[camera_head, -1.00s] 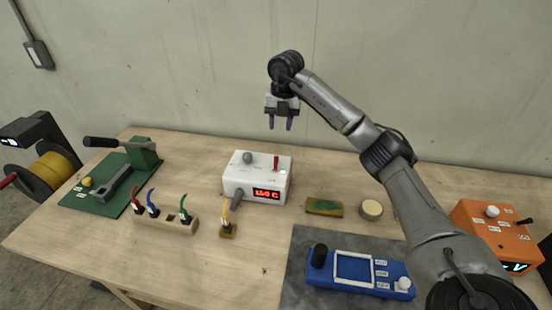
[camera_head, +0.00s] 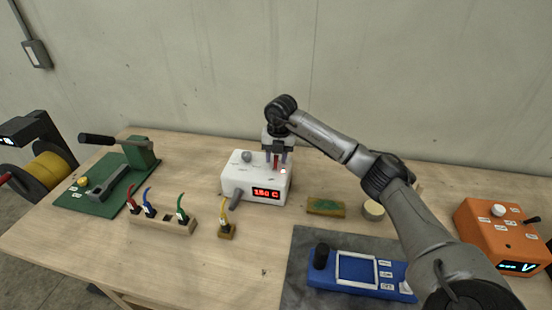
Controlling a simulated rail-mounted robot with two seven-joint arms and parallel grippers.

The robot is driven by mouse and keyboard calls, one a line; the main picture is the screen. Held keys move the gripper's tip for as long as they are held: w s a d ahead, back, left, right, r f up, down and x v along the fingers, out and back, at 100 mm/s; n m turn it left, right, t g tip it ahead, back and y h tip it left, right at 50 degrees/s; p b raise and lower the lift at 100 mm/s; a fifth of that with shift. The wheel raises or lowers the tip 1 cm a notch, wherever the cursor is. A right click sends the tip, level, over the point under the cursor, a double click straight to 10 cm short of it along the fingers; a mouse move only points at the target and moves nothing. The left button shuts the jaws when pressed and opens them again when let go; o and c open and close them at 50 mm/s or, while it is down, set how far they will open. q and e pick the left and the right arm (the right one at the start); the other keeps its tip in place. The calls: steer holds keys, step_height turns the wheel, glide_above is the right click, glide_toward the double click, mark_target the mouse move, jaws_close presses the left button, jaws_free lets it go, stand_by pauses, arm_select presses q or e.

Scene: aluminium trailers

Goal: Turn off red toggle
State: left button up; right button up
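The red toggle (camera_head: 276,162) stands on top of a white box (camera_head: 236,178) near the middle of the table. The box has a grey knob (camera_head: 247,156), a lit red display (camera_head: 266,193) and a small glowing light (camera_head: 283,171) beside the toggle. My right gripper (camera_head: 276,160) points down at the toggle, with its two fingers apart, one on each side of it. Whether the fingers touch the toggle cannot be told. My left gripper is not in view.
A wooden block with coloured-handled tools (camera_head: 170,226) and a green press (camera_head: 120,180) stand left. A blue device (camera_head: 358,272) lies in front right on a grey mat. A sponge (camera_head: 325,207) and round tin (camera_head: 373,210) sit right of the box. An orange box (camera_head: 490,235) stands far right.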

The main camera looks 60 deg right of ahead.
steer(key=shift+f, duration=0.2)
steer(key=shift+c, duration=0.4)
jaws_close()
